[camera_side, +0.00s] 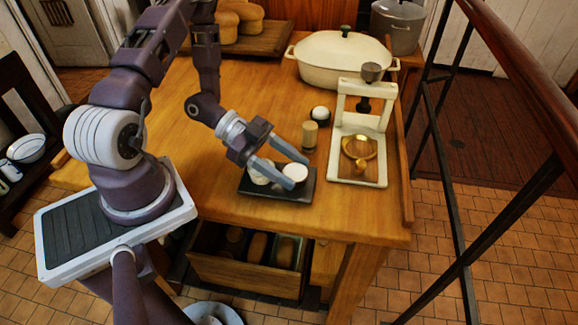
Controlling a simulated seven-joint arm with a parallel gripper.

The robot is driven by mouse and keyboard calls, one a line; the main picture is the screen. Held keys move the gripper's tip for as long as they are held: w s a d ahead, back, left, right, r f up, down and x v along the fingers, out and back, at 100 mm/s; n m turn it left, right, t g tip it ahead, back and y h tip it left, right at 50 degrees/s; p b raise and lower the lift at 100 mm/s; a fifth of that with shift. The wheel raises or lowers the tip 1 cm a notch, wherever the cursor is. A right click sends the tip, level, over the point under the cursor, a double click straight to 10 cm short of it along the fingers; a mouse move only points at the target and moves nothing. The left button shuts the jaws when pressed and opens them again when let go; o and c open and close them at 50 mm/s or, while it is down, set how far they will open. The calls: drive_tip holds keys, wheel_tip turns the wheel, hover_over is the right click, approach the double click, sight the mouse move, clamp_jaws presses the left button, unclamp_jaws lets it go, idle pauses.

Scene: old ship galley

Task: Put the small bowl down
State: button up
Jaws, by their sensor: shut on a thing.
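My gripper (298,173) reaches down over a small dark tray (282,193) near the table's front edge. It is shut on a small white bowl (296,172), which sits between the two fingertips. The bowl is over the right part of the tray; I cannot tell whether it touches the tray. A second white round piece (257,177) is on the tray's left part, partly hidden by my gripper.
Right of the tray stand a wooden cylinder (310,136), a white-topped dark holder (320,115) and a cream stand with a brass ring (342,172). A cream lidded pot (340,58) is behind. A drawer (245,272) stands open below the tabletop.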

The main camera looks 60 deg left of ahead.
drive_tip(key=shift+f, duration=0.15)
drive_tip(key=o, duration=1.4)
drive_tip(key=shift+o, duration=0.2)
